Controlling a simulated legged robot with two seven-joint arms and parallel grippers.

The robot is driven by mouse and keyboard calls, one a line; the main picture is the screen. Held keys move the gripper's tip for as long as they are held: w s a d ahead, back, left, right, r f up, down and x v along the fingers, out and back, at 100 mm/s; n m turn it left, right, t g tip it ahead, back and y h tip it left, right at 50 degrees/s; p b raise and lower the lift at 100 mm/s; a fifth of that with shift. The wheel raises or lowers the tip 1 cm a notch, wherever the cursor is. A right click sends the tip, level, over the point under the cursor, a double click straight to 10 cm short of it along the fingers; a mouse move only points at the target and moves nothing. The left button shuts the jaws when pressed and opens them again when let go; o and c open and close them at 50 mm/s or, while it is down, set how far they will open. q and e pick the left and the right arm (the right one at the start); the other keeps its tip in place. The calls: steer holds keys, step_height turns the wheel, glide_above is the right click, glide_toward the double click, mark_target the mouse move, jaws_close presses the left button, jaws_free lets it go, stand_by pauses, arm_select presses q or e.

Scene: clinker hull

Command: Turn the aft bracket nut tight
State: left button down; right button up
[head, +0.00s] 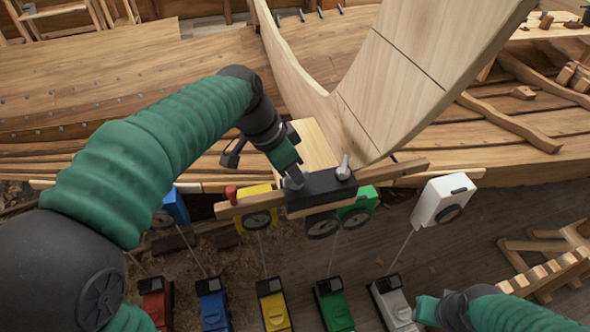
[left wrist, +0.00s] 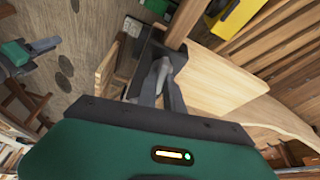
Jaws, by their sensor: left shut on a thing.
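A black bracket (head: 322,187) sits on a wooden bar (head: 408,168) beside the hull's curved end post. A grey metal fitting (head: 344,168) stands on the bracket's right part. My left gripper (head: 293,180) reaches down to the bracket's left end and is shut on a small part there, which I take for the nut; the fingers mostly hide it. In the left wrist view the fingers (left wrist: 165,85) close together at the dark bracket (left wrist: 152,52). My right gripper (head: 428,309) is low at the right, away from the bracket; its jaws are not clear.
A red knob (head: 231,192) is on the bar's left end. Blue, yellow (head: 256,194), green (head: 361,200) and white (head: 443,200) boxes hang around the bar, with rods down to coloured boxes below. The pale end post (head: 420,60) rises close behind. A wooden rack (head: 550,270) stands at lower right.

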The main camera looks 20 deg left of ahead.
arm_select(q)
steer(key=shift+r, duration=0.1)
steer(key=c, duration=1.5)
jaws_free()
steer(key=shift+a, duration=0.15)
steer(key=p+v, duration=0.1)
steer(key=v, duration=1.5)
steer(key=shift+s+a+r, duration=0.1)
steer(key=shift+a+r, duration=0.1)
steer(key=shift+r, duration=0.1)
steer(key=shift+o, duration=0.3)
